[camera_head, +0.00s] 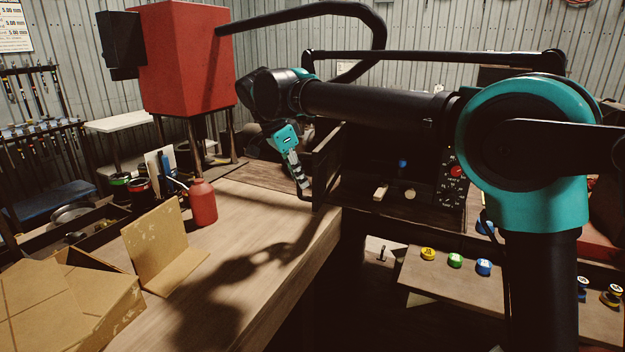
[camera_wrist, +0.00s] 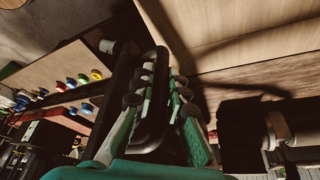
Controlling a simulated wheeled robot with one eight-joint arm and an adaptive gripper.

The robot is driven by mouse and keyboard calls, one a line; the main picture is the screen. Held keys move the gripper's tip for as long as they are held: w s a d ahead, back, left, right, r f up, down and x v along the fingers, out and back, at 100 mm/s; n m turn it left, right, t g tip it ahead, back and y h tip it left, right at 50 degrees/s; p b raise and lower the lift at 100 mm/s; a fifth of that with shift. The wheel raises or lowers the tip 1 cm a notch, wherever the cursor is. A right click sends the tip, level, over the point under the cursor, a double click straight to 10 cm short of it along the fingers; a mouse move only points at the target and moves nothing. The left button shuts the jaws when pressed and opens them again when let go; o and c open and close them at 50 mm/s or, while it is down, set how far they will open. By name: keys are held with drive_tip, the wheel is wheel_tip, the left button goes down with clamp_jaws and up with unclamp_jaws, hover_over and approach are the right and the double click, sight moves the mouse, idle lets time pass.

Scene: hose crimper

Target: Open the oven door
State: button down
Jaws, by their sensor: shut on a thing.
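The oven (camera_head: 395,215) is a dark box at the middle of the head view, behind my arm. Its door (camera_head: 326,168) is a dark panel standing out from the oven's left side, so part of the interior shows. My gripper (camera_head: 302,181) reaches down at the door's outer left face. In the wrist view my gripper (camera_wrist: 163,78) has its two green-and-grey fingers on either side of a long black door handle (camera_wrist: 153,118), shut on it. The fingertip contact is small and dark in the head view.
A workbench (camera_head: 250,250) lies left of the door, with a red bottle (camera_head: 203,203) and cardboard boxes (camera_head: 75,305) on it. A red machine (camera_head: 185,60) stands behind. A control panel with a red button (camera_head: 456,171) is on the oven's right. Tape rolls (camera_head: 455,260) lie on a lower board.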

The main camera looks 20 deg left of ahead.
drive_tip(key=shift+a, duration=0.45)
drive_tip(key=shift+w, duration=0.1)
drive_tip(key=c, duration=1.5)
unclamp_jaws()
drive_tip(key=shift+c, duration=0.2)
drive_tip(key=v, duration=1.2)
